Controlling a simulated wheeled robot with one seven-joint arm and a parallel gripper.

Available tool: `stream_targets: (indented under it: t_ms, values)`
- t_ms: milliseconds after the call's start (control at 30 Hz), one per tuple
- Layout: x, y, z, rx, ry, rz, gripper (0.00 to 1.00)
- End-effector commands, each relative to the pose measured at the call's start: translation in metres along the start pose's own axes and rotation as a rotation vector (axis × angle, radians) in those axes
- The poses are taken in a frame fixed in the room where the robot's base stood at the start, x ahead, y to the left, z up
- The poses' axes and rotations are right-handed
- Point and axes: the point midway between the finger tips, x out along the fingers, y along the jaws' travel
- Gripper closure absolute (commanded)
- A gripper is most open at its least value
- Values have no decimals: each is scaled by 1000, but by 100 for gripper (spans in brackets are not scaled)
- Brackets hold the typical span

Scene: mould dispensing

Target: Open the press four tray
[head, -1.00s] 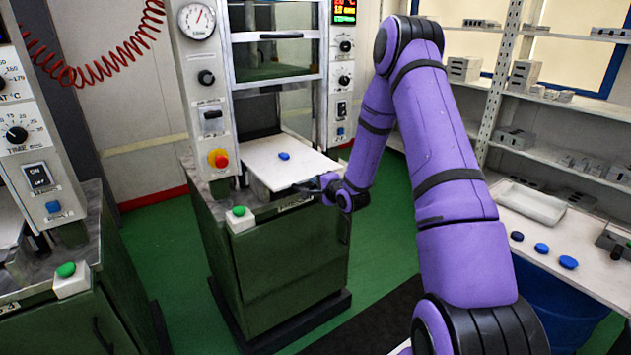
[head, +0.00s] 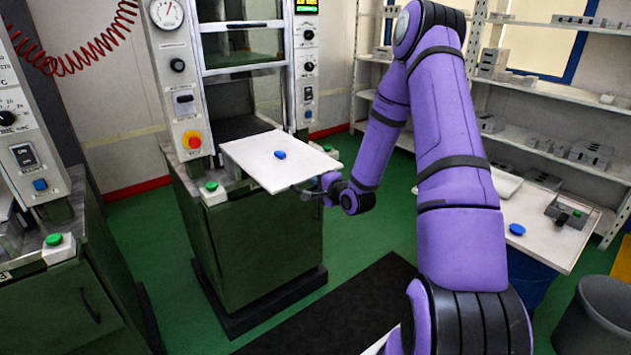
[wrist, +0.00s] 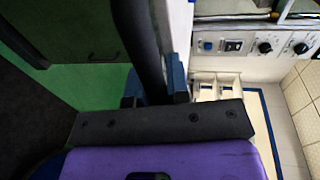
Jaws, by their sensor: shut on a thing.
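The white press tray (head: 270,178) sticks far out of the front of the press (head: 245,70), beyond the green cabinet below it. A small blue piece (head: 280,155) lies on top of the tray. My gripper (head: 310,189) is at the tray's near right edge in the head view and is shut on the tray's handle. In the wrist view, a dark bar, apparently the handle (wrist: 142,45), runs between the blue fingertips of my gripper (wrist: 152,88). The exact grip is small and partly hidden in the head view.
A second press with a green button (head: 54,240) stands at the left. At the right, a white table (head: 550,240) holds a blue piece (head: 516,229) and a grey mould. A grey bin (head: 600,315) stands at lower right.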

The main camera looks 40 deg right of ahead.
Motion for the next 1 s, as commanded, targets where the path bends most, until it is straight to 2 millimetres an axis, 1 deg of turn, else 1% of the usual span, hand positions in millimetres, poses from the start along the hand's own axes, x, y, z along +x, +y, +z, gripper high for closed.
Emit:
stream_targets:
  t_ms: [33,400,433,533,867,1000]
  values:
    - [0,-5,-2,-4,3,-13,100]
    - [-1,-5,-2,-4,3,-14,100]
    - [-1,-5,-2,-4,3,-15,81]
    - [-1,-5,-2,-4,3,-13,58]
    - [-4,-1,-1,-1,1,-5,58]
    - [-17,-2,-1,-1,2,-5,58]
